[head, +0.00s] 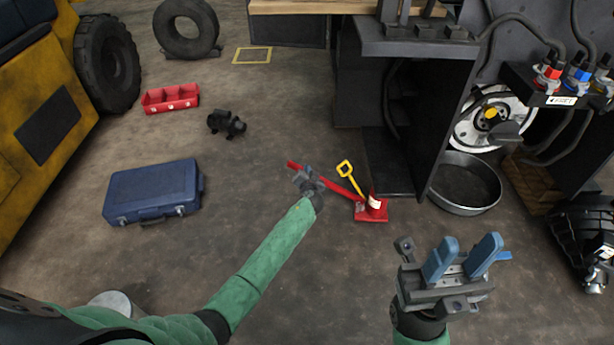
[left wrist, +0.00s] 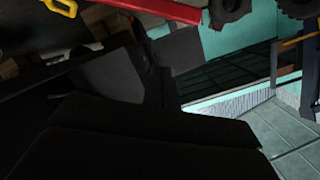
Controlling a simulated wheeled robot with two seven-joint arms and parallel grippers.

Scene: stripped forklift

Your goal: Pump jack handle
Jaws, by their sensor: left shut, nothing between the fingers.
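The red jack (head: 374,209) stands on the floor right of centre in the head view. Its long red handle (head: 335,183) slants up to the left from the base. A yellow loop-ended bar (head: 349,178) rises beside it. My left gripper (head: 308,180) is shut and empty by the outer part of the red handle, partly covering it; contact cannot be told. In the left wrist view the red handle (left wrist: 160,9) crosses the top, with the yellow loop (left wrist: 62,6) at its left and dark fingers below. My right gripper (head: 464,257) is open and empty, its blue fingers apart.
A blue case (head: 152,192), a red tray (head: 170,104) and a small black part (head: 226,123) lie left.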

